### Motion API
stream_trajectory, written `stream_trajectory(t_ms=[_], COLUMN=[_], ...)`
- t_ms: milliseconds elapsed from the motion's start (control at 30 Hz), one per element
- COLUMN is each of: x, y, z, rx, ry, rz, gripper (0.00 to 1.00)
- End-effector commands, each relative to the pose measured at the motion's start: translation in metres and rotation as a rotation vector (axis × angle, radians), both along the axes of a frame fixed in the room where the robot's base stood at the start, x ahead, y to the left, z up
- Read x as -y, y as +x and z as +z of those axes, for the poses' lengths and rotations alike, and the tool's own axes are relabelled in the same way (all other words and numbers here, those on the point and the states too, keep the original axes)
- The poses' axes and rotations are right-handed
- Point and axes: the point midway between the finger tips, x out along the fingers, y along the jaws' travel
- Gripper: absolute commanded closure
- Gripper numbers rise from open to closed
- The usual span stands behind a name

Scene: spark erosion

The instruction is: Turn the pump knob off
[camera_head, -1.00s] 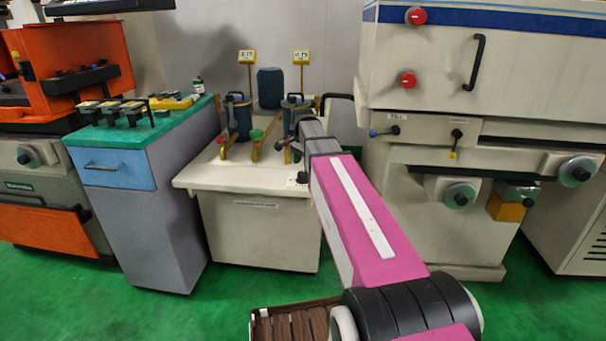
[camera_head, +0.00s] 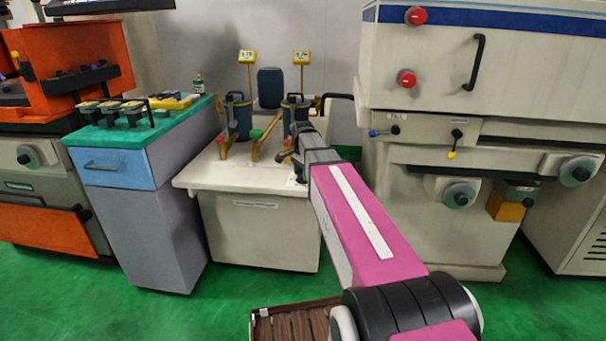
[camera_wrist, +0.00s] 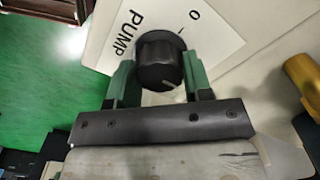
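The pump knob (camera_wrist: 160,60) is a round black knob with a pale pointer mark on its side facing my gripper. In the head view my gripper (camera_head: 299,165) is low over the right part of the cream tank unit (camera_head: 258,236), and my arm hides the knob there.
Two blue cylinders (camera_head: 240,119) with clamps and yellow gauges (camera_head: 301,57) stand on the unit just behind my gripper. A large cream machine (camera_head: 440,230) is close on the right. A grey cabinet with a green top (camera_head: 140,133) stands left. Green floor lies in front.

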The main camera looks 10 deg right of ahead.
Motion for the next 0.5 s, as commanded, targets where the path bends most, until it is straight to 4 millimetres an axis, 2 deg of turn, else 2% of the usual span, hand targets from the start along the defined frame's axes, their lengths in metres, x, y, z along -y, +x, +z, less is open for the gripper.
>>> stream_trajectory(t_ms=[267,500], x=[0.0,0.0], y=[-0.0001,0.0], z=[0.0002,0.0004], rx=[0.0,0.0], ry=[0.0,0.0], rz=[0.029,0.154], gripper=[0.77,0.77])
